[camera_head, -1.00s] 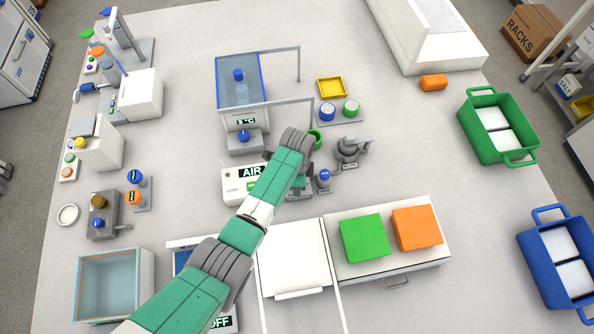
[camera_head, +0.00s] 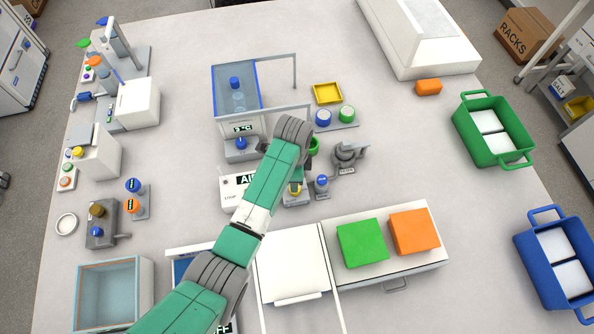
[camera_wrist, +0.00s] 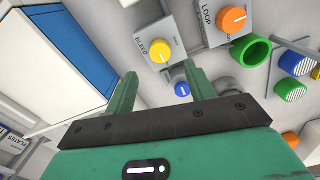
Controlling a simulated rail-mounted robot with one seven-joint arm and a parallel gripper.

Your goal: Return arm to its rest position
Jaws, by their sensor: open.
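My gripper (camera_wrist: 160,92) is open and empty in the wrist view, its two green fingers apart. A yellow knob (camera_wrist: 159,51) on a grey box marked BLEED and a blue knob (camera_wrist: 182,89) lie beyond the fingers. An orange knob (camera_wrist: 235,20) on a box marked LOOP is further up to the right. The white AIR box (camera_head: 236,187) is partly behind my arm.
A water bath (camera_head: 237,88) with a metal frame stands beyond my wrist. Green (camera_head: 362,244) and orange (camera_head: 414,231) blocks lie on a white drawer unit (camera_head: 390,268) to the right. A glass-walled tank (camera_head: 113,293) stands at lower left. Bare bench lies right of centre.

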